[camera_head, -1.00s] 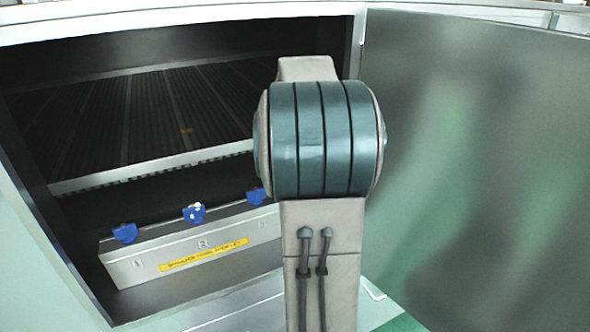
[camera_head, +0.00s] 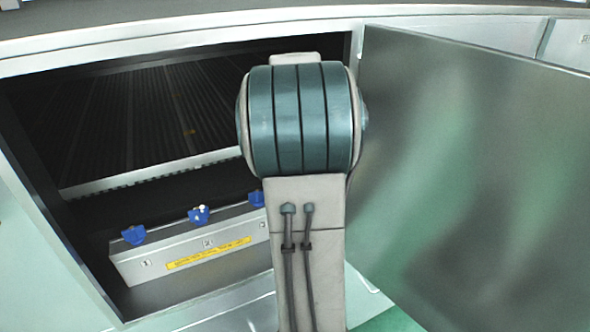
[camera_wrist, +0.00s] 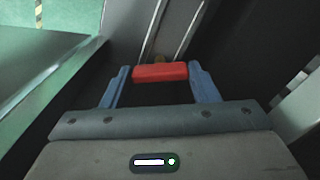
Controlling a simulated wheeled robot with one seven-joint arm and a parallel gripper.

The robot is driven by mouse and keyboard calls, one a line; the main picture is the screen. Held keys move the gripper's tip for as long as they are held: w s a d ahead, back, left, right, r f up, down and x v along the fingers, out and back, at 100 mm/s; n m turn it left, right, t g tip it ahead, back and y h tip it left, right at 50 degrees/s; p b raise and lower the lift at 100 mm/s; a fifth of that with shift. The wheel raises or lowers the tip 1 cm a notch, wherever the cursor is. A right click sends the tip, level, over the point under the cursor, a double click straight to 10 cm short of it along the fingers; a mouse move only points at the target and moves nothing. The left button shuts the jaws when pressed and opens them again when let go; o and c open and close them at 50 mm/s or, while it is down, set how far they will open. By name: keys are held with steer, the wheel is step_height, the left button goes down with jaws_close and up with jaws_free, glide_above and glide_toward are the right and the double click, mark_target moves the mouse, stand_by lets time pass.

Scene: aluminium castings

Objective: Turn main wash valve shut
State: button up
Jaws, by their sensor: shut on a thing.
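In the wrist view a red handle (camera_wrist: 160,73) lies crosswise between the two blue fingers of my gripper (camera_wrist: 159,69). The gripper is shut on it, one finger at each end. A small brass-coloured part shows just beyond the red handle, but the valve body is otherwise too dark to make out. In the head view my arm covers the middle of the picture and hides both the gripper and the red handle.
An open dark cabinet has a slatted shelf (camera_head: 150,172) above a grey box (camera_head: 160,262) with a yellow label and blue knobs, including one at left (camera_head: 133,235). A large metal door (camera_head: 470,170) stands open at right, close to my arm.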

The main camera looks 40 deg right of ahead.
steer(key=m+p, duration=0.2)
steer(key=m, duration=0.3)
steer(key=shift+r, duration=0.1)
stand_by(0.5)
steer(key=o, duration=1)
